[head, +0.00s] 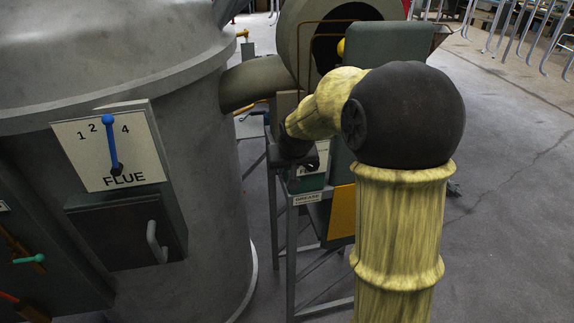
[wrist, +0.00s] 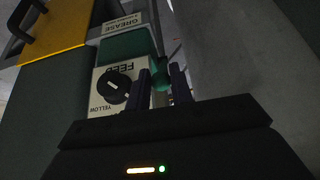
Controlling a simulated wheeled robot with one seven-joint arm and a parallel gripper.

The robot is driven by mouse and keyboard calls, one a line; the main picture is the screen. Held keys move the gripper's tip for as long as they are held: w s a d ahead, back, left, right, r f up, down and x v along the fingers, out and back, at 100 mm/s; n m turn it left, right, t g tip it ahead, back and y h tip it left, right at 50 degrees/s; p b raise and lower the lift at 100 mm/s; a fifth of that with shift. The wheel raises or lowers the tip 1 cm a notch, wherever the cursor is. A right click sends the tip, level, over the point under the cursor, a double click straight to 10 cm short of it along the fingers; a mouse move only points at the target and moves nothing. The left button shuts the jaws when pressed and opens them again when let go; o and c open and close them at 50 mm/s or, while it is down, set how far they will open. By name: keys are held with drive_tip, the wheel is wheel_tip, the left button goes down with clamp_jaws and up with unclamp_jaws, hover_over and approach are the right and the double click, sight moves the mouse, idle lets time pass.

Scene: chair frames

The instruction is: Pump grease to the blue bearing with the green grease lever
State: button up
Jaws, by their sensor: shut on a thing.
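In the wrist view the two dark fingers of my gripper (wrist: 161,70) are shut on a green lever knob (wrist: 160,82). The knob shows between them, next to the green grease box (wrist: 126,45). A GREASE label (wrist: 121,24) and a white FEED plate with a black dial (wrist: 114,86) are beside it. The plate's word YELLOW is readable at one side; other wording is hidden. In the head view my gripper is down at the grease unit, mostly hidden by my arm, above the GREASE label (head: 308,199). I cannot make out a blue bearing.
A large grey vessel (head: 205,170) stands at the left, with a FLUE panel (head: 110,152) and blue pointer. A brown pipe (head: 257,82) leads from it to a round housing (head: 296,50). Open floor (head: 510,200) lies at right.

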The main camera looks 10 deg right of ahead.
drive_tip(key=w+r+p, duration=0.2)
drive_tip(key=shift+w+r+p, duration=0.25)
drive_tip(key=shift+w+p, duration=0.15)
drive_tip(key=shift+w+r+p, duration=0.7)
drive_tip(key=shift+w+p, duration=0.15)
drive_tip(key=shift+w, duration=0.5)
drive_tip(key=shift+w+r+p, duration=0.3)
drive_tip(key=shift+w+p, duration=0.4)
drive_tip(key=shift+w, duration=0.3)
drive_tip(key=shift+w+r+p, duration=0.3)
drive_tip(key=shift+w+p, duration=0.4)
drive_tip(key=shift+w, duration=0.25)
drive_tip(key=o, duration=0.9)
drive_tip(key=shift+s, duration=0.1)
